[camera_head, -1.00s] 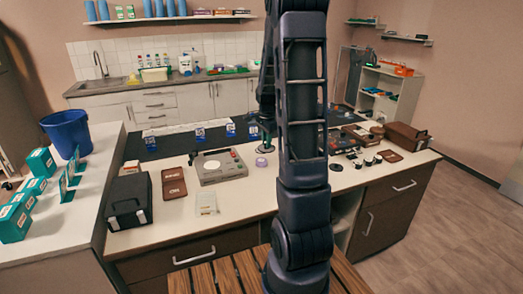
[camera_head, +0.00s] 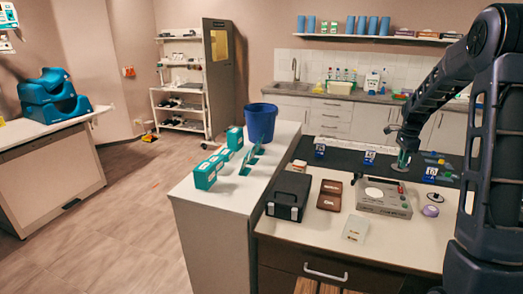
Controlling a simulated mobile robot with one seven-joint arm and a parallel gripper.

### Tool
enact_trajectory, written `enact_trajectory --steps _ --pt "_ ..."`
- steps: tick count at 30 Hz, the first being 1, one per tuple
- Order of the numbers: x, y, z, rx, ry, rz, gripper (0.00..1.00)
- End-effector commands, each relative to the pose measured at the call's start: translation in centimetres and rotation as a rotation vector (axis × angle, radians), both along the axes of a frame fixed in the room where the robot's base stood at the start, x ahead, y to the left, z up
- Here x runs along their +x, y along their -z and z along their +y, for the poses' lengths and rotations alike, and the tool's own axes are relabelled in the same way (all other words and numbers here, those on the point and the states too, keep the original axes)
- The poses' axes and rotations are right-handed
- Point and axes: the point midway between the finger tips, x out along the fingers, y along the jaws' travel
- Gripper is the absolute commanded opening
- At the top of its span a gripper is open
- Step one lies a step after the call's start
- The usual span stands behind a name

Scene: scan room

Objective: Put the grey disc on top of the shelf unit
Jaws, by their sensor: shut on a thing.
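My gripper (camera_head: 403,158) is at the right, above the dark strip at the back of the counter. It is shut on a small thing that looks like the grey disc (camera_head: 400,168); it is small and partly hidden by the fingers. A white open shelf unit (camera_head: 154,98) stands at the back left, far from my gripper. Its shelves hold several small items.
A blue bin (camera_head: 261,122) and teal boxes (camera_head: 208,172) stand left. Open floor (camera_head: 130,215) lies left of the counter.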

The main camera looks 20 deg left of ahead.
Motion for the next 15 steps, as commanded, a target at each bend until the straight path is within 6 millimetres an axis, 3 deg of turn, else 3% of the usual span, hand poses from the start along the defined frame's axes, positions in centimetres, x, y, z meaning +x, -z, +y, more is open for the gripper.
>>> enact_trajectory --steps 1,7,15 --pt "0.9 -0.2 2.2 -0.001 -0.009 0.000 0.00" --pt "3.5 -1.2 10.1 -0.001 -0.014 -0.002 0.00" --pt "5.1 -2.3 21.7 -0.001 -0.023 -0.002 0.00"
